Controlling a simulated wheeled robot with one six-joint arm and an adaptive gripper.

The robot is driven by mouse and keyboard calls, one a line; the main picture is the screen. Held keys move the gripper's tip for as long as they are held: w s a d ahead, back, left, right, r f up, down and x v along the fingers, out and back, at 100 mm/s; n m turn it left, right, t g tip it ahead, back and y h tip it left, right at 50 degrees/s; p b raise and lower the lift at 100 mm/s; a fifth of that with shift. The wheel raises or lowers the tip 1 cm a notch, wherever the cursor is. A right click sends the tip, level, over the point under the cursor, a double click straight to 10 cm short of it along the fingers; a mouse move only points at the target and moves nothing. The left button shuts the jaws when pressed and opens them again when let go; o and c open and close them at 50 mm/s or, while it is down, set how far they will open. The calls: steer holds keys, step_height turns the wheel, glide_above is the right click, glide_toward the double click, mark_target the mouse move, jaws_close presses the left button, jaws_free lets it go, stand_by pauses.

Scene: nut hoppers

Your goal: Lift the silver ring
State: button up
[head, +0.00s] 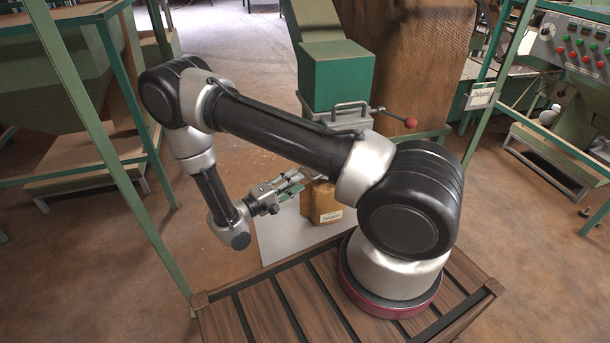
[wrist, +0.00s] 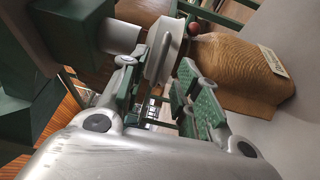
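In the wrist view, a pale silver ring or flange (wrist: 164,50) sits at the end of a grey spout (wrist: 118,37) below a green hopper. It lies beyond the fingertips, roughly in line with the gap between them. My gripper (wrist: 157,64) is open, with green pads on its fingers and nothing between them. I cannot tell whether either finger touches the ring. In the head view, my gripper (head: 297,181) is beside the brown sack, below the hopper. My arm crosses in front of the spout there, and I cannot make out the ring in that view.
A brown paper sack (head: 327,203) with a label stands under the spout, close to my gripper; it also shows in the wrist view (wrist: 240,68). The green hopper (head: 337,82) has a metal handle and a lever with a red knob (head: 410,122). Green frame posts stand left and right.

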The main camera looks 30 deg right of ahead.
steer(key=shift+x, duration=2.65)
steer(key=shift+c, duration=0.2)
jaws_close()
